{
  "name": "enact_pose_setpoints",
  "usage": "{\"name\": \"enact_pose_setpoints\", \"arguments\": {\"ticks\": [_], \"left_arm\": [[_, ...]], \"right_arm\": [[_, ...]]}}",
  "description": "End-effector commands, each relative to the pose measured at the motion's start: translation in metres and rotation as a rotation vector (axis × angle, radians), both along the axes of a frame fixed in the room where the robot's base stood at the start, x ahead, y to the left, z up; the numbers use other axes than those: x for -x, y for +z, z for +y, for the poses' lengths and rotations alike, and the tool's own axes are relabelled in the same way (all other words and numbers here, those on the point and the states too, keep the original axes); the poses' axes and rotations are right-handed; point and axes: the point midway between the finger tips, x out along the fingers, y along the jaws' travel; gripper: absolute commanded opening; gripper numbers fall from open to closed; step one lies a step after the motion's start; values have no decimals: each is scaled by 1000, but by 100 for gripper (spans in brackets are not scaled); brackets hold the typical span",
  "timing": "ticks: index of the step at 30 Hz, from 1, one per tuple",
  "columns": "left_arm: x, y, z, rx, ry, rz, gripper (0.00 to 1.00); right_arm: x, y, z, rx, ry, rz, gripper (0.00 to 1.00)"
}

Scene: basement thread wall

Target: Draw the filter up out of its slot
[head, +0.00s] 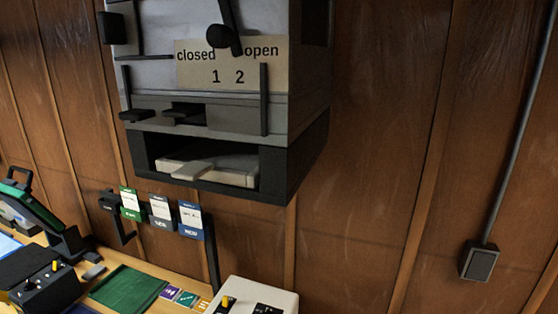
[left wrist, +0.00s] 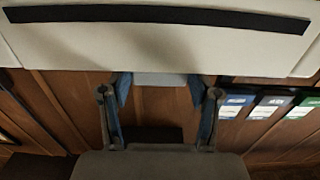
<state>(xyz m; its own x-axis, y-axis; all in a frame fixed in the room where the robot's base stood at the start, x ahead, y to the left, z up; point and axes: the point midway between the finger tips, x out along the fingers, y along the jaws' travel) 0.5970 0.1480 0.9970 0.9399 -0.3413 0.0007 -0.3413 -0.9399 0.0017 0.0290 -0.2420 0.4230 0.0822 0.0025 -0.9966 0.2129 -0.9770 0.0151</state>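I cannot tell for certain which thing is the filter. In the head view a pale flat piece (head: 225,165) with a tab at its front lies in the dark open bay (head: 276,178) under the grey wall cabinet (head: 215,75). In the left wrist view my left gripper (left wrist: 159,86) has its fingers spread apart. A pale grey block (left wrist: 160,79) shows between the fingertips, with no clear contact. Above them lies a white body (left wrist: 160,48) with a long black strip (left wrist: 160,16). My left gripper is outside the head view. My right gripper is in neither view.
Green, grey and blue cards (head: 161,212) hang below the cabinet. The bench beneath holds a white box (head: 258,294), a green mat (head: 127,289) and a black control box (head: 45,290). A conduit ends in a wall box (head: 479,263). The panelled wall right of the cabinet is mostly clear.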

Motion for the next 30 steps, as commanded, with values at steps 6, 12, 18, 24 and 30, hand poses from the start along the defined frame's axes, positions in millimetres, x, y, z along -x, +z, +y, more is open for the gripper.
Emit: {"name": "enact_pose_setpoints", "arguments": {"ticks": [6,12,18,24,30], "left_arm": [[0,7,0,0,0,0,31],[0,32,0,-2,0,-2,31],[0,54,0,-2,0,-2,31],[0,76,0,0,0,-1,31],[0,98,0,-2,0,-2,31]], "right_arm": [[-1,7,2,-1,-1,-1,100],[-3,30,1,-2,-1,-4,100],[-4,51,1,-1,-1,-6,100],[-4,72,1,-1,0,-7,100],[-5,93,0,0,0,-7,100]]}}
